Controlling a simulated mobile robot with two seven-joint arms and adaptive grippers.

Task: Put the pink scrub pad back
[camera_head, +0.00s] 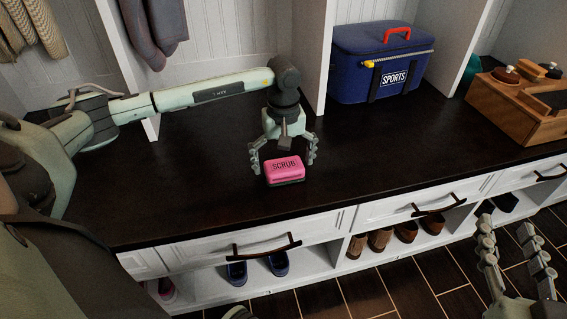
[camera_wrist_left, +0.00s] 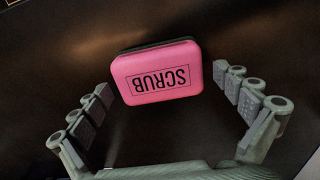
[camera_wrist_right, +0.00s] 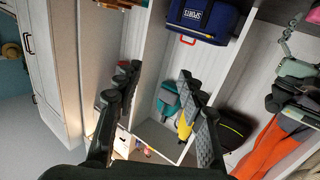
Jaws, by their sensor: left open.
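The pink scrub pad (camera_head: 284,168), marked SCRUB, lies on the dark bench top near its front edge. It also shows in the left wrist view (camera_wrist_left: 157,73), with a dark layer under the pink. My left gripper (camera_head: 284,158) is open above and just behind the pad, with its fingers spread to either side. In the left wrist view the fingertips (camera_wrist_left: 178,100) are apart and touch nothing, and the pad lies between and beyond them. My right gripper (camera_head: 512,240) is open and empty in front of the bench at the right. It also shows open in the right wrist view (camera_wrist_right: 160,85).
A wooden caddy (camera_head: 520,110) with brushes stands at the right end of the bench. A blue SPORTS bag (camera_head: 350,75) sits in a cubby behind. Drawers and shoe cubbies with shoes (camera_head: 379,239) are below. The bench left of the pad (camera_head: 190,195) is clear.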

